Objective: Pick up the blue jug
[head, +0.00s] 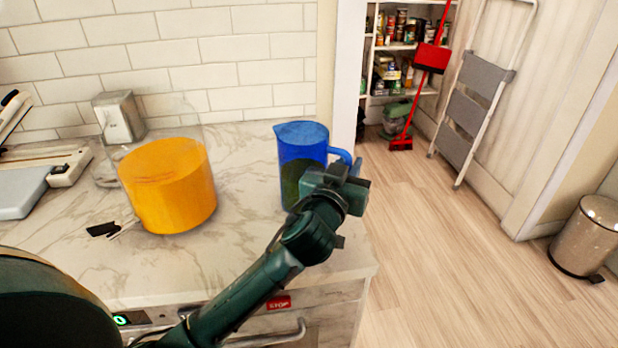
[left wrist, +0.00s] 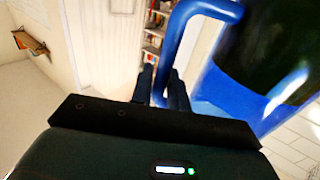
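The blue jug (head: 302,143) stands upright near the right end of the marble counter, with its handle on the right. Its lower part looks dark. My left gripper (head: 355,172) is at the handle, in front and to the right of the jug body. In the left wrist view the jug body (left wrist: 250,75) fills the upper right. There, the two dark fingers of my left gripper (left wrist: 160,88) are close together with the handle (left wrist: 178,45) between them. They look shut on it. My right gripper is not in view.
An orange-filled clear container (head: 168,190) stands on the counter (head: 235,245) left of the jug. A metal box (head: 119,117) and a grey scale-like device (head: 20,190) are farther left. A tiled wall is behind. Open floor (head: 450,250) lies right of the counter.

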